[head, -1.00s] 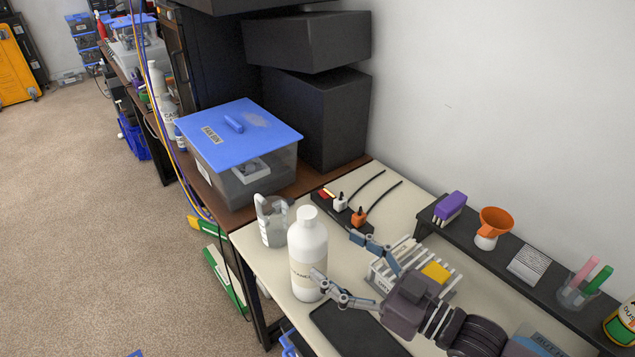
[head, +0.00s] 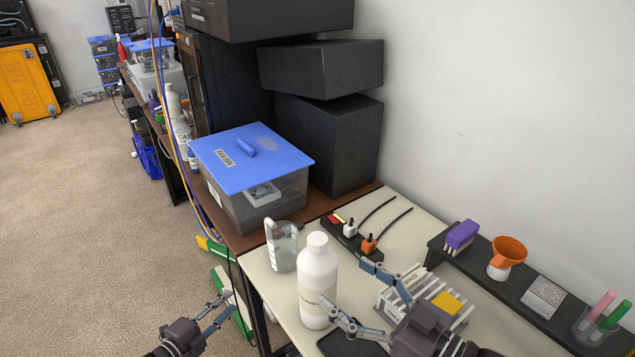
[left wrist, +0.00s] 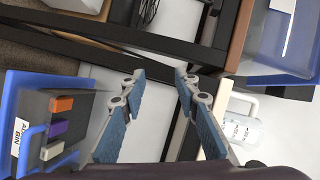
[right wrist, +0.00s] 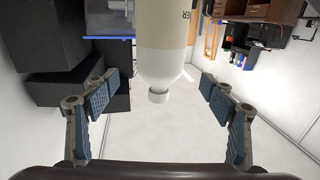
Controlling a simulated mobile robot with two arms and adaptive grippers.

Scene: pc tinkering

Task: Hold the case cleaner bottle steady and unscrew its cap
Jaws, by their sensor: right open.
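The case cleaner bottle (head: 317,282) is white with a pale label and stands upright near the left end of the light table. Its white cap (head: 317,240) is on top. My right gripper (head: 349,287) is open beside the bottle's right side. In the right wrist view the bottle (right wrist: 165,55) appears upside down, its cap (right wrist: 158,95) between the open fingers (right wrist: 160,90), apart from both. My left gripper (head: 222,306) is open and empty, left of the table over the floor. Its spread fingers show in the left wrist view (left wrist: 157,78), with no bottle there.
A clear measuring jug (head: 282,248) stands just behind the bottle. A black power strip (head: 352,240), a white rack (head: 425,300) and a dark flat pad (head: 350,343) lie near the right gripper. A blue-lidded box (head: 255,185) stands behind. A blue bin (left wrist: 45,120) is below the left gripper.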

